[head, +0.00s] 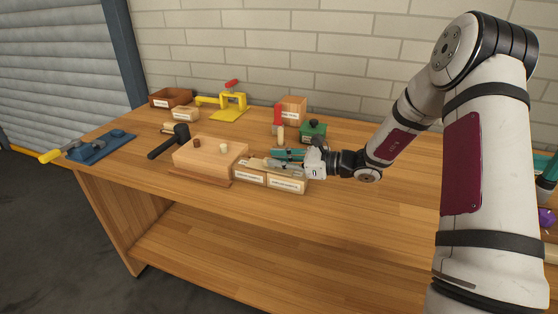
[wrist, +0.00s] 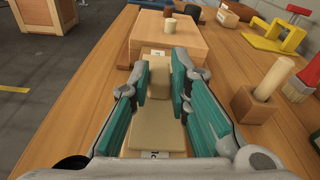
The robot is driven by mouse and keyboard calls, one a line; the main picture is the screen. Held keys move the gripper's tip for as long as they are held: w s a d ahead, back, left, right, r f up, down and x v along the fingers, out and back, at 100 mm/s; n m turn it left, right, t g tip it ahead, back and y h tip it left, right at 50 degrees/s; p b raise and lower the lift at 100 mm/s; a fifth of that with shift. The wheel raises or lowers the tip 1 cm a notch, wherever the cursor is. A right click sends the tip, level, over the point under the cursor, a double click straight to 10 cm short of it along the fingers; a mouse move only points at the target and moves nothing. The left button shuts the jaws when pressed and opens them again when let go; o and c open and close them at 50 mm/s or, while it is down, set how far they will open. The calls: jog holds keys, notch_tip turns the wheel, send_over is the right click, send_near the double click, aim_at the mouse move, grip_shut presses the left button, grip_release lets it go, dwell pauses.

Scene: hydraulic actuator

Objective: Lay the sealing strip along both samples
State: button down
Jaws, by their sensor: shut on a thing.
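Two pale wooden samples with white labels, a left one (head: 248,177) and a right one (head: 287,184), stand end to end near the table's front in the head view. My gripper (head: 265,162) is low over them, reaching in from the right. In the wrist view its teal-sided fingers (wrist: 159,82) are closed on a pale beige piece (wrist: 158,80). Another beige surface (wrist: 155,130) lies below and nearer, with a label partly cut off by my gripper. The fingers hide much of the samples' tops, and I cannot tell the sealing strip's full outline.
A wooden block (head: 205,157) with small pegs stands just left of the samples. A black mallet (head: 170,142) lies beyond it. A green box (head: 312,131), a peg on a base (wrist: 264,97) and a yellow clamp (head: 229,103) stand behind. The table's front is clear.

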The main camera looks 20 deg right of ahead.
jog(key=shift+f, duration=0.15)
jog(key=c, duration=1.5)
grip_release()
